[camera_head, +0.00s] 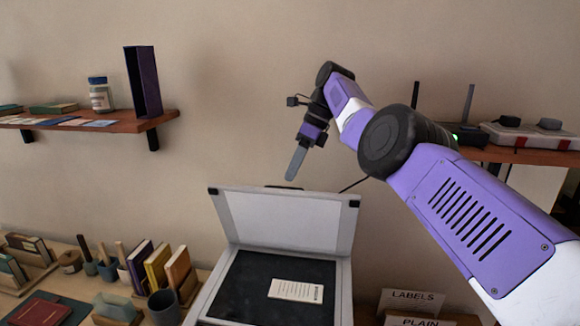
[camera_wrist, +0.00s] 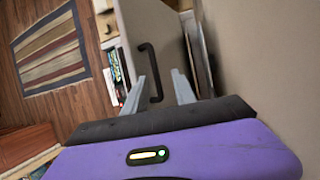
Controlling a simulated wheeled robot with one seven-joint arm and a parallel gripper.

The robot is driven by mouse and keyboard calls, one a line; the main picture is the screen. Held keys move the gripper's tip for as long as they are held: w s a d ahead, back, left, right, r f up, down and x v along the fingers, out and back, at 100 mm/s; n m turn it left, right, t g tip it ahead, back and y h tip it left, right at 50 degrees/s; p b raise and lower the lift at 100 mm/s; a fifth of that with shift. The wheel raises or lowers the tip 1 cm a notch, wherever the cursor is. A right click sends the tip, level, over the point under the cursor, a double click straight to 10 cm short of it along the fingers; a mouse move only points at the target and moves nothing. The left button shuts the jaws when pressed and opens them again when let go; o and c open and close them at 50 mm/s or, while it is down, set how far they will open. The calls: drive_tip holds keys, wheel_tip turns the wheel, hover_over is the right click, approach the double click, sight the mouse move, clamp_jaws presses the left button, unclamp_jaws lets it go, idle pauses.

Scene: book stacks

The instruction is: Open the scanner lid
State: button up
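The scanner (camera_head: 205,300) stands on the table with its lid (camera_head: 285,220) raised steeply, its pale underside facing the head camera. Its dark bed is exposed, with a white printed card (camera_head: 297,291) on it. My gripper (camera_head: 291,178) is just above the lid's top edge, fingers pointing down. In the wrist view the two grey fingers of my gripper (camera_wrist: 159,76) are apart with nothing clamped between them. The dark lid handle (camera_wrist: 152,62) shows beyond and between them, apparently clear of both. Only one finger is distinct in the head view.
A wall shelf (camera_head: 100,124) with a jar and a dark upright box is at left. Books and cups crowd the table left of the scanner. Label signs (camera_head: 412,300) stand at right. A shelf (camera_head: 530,156) with a router is behind my arm. The wall is close behind the lid.

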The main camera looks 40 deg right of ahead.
drive_tip(key=p+v, duration=0.2)
drive_tip(key=v, duration=0.1)
drive_tip(key=shift+r, duration=0.1)
idle(0.5)
